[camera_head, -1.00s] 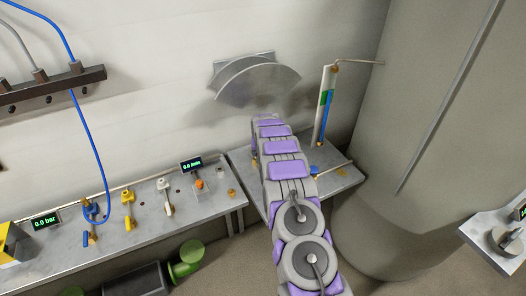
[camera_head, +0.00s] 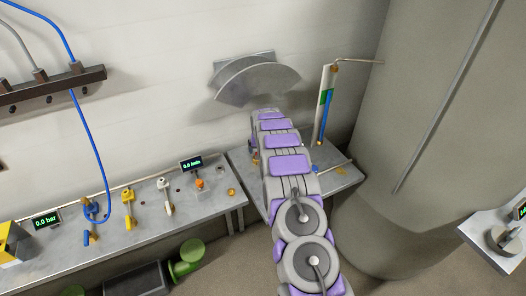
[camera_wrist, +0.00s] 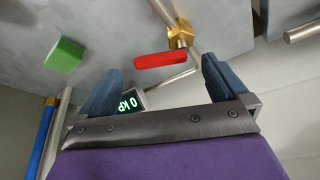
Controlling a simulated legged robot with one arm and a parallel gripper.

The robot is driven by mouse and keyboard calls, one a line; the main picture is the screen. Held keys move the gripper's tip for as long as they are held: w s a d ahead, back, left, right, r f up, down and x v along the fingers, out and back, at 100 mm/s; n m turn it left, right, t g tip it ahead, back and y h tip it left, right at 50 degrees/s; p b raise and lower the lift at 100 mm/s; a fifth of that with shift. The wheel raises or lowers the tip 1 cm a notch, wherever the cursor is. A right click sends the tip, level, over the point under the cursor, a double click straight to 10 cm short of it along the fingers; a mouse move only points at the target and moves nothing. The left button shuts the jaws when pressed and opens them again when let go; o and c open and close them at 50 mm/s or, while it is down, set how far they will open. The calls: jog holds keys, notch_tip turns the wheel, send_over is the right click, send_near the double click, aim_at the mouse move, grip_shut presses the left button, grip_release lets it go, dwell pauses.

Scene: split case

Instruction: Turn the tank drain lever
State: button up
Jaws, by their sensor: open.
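A red lever (camera_wrist: 162,60) on a brass valve (camera_wrist: 181,33) shows in the wrist view, on a pipe. I take it to be the drain lever. My gripper (camera_wrist: 163,70) is open, with one blue finger to the lower left of the lever and one to its lower right. The lever lies across the gap near the fingertips; whether they touch it cannot be told. In the head view my arm hides the gripper and the red lever.
A display (camera_wrist: 130,101) and a green block (camera_wrist: 65,55) are near the left finger. The grey tank (camera_head: 430,130) stands right of my arm. A bench (camera_head: 205,205) with several valves is on the left. An upright gauge tube (camera_head: 325,105) stands behind the small table (camera_head: 345,180).

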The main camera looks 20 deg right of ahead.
jog(key=p+v, duration=0.2)
jog(key=v, duration=1.2)
jog(key=shift+s+r, duration=0.15)
jog(key=shift+r, duration=0.15)
jog(key=shift+a, duration=0.1)
jog(key=shift+a, duration=0.1)
